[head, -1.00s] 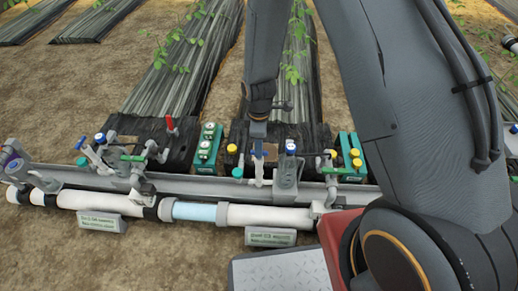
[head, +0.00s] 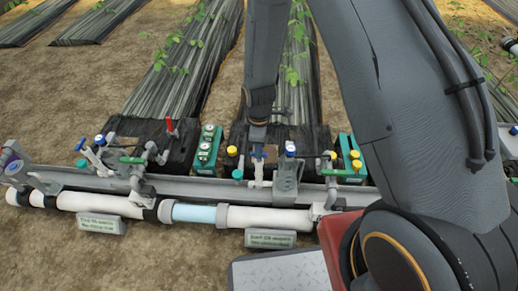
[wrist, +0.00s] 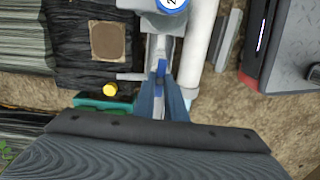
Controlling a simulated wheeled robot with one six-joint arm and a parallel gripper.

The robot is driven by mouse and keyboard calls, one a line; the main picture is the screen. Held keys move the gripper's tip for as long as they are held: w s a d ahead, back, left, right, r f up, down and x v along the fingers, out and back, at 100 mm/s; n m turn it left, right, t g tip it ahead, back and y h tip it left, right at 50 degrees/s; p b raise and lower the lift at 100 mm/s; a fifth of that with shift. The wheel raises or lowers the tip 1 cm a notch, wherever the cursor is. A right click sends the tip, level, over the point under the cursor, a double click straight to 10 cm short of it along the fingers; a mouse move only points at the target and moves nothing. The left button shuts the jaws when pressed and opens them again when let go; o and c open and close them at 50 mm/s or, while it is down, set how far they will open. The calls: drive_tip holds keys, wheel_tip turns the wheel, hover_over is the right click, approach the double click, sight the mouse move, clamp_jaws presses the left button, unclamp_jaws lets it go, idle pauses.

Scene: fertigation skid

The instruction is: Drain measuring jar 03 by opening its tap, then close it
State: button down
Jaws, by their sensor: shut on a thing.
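A small tap with a blue handle (head: 258,153) stands on a pale grey fitting (head: 259,172) in the middle of the head view. My gripper (head: 257,142) comes down from above onto this handle. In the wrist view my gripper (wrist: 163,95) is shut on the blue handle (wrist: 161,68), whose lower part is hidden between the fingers. The handle's exact turn is hard to tell. A sign (head: 270,238) stands in front of the pipe below this tap; its small text is too blurred to read surely. I cannot make out a jar or its water level.
A white pipe (head: 265,217) with a clear bluish section (head: 194,212) runs along the front. A grey bracket (head: 288,178) stands close to the right of the tap.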

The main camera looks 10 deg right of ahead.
drive_tip(key=m+p, duration=0.4)
drive_tip(key=m, duration=0.1)
drive_tip(key=shift+s+r, duration=0.1)
drive_tip(key=m+p, duration=0.3)
drive_tip(key=m, duration=0.2)
drive_tip(key=shift+m+p, duration=0.4)
drive_tip(key=m+p, duration=0.1)
drive_tip(key=m, duration=0.2)
drive_tip(key=shift+m+p, duration=0.85)
drive_tip(key=shift+m, duration=0.95)
drive_tip(key=c, duration=1.8)
unclamp_jaws()
